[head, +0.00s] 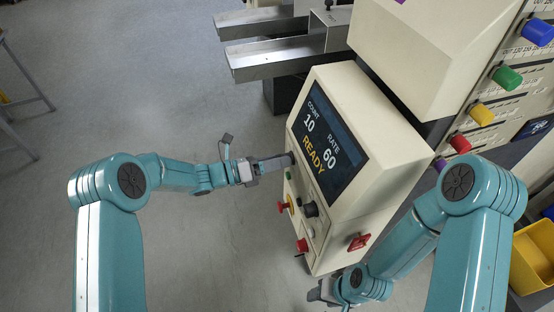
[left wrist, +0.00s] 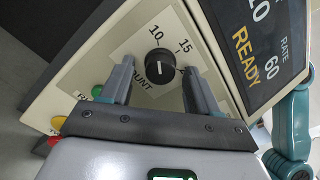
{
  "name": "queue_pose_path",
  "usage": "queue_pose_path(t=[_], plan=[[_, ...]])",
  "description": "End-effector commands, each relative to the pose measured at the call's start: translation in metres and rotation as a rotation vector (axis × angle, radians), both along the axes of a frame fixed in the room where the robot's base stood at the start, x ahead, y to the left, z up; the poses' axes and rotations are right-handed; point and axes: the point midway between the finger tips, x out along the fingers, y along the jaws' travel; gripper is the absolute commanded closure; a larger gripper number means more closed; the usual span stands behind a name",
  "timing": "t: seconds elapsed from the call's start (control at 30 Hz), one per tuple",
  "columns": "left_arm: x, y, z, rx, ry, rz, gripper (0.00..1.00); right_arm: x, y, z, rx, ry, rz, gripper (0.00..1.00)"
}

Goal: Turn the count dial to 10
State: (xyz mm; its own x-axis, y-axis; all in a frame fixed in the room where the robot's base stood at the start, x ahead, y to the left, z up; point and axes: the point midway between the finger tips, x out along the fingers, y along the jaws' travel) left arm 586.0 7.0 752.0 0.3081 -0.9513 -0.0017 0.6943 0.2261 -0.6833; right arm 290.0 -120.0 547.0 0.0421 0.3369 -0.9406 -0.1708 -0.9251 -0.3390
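The count dial (left wrist: 160,62) is a round black knob with a pale mark on the cream panel, with 10 and 15 printed beside it. I cannot clearly tell which number the mark faces. The screen (head: 325,138) reads COUNT 10, RATE 60, READY; part of it shows in the left wrist view (left wrist: 262,45). My left gripper (head: 284,160) is at the panel's upper left. In the left wrist view its two fingers (left wrist: 157,82) are open on either side of the dial, with a gap to it. My right gripper (head: 320,291) hangs low by the machine's base, its fingers unclear.
Below the dial are a second black knob (head: 310,209), a red button (head: 282,208) and another red button (head: 302,245). A red switch (head: 358,242) is on the machine's side. Metal chutes (head: 270,58) stick out at the back.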

Motion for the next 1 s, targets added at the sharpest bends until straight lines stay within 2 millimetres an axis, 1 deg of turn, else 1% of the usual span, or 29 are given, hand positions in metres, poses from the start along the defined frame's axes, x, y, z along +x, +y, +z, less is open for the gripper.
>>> queue_pose_path(t=[0.23, 0.37, 0.47, 0.7, 0.8, 0.9, 1.0], plan=[[0.001, 0.0, 0.001, 0.0, -0.003, 0.001, 0.4, 0.0, 0.0, 0.0, 0.0, 0.0, 0.0, 0.47], [-0.002, 0.009, 0.002, -0.001, -0.004, 0.003, 0.4, 0.0, 0.0, 0.001, 0.0, 0.0, 0.0, 0.47], [-0.007, 0.027, 0.002, -0.001, -0.003, 0.006, 0.4, 0.0, 0.0, 0.001, 0.0, 0.0, 0.0, 0.47], [-0.027, 0.089, 0.002, 0.001, -0.003, 0.007, 0.4, 0.0, 0.0, 0.003, 0.0, 0.0, 0.0, 0.47], [-0.035, 0.112, 0.001, 0.0, -0.003, 0.006, 0.4, 0.0, 0.0, 0.003, 0.0, 0.0, 0.0, 0.47], [-0.042, 0.131, 0.001, 0.0, -0.002, 0.004, 0.4, 0.0, 0.0, 0.003, 0.0, 0.0, 0.0, 0.47], [-0.046, 0.144, 0.001, 0.0, -0.002, 0.004, 0.4, 0.0, 0.0, 0.004, 0.0, 0.0, 0.0, 0.47]])
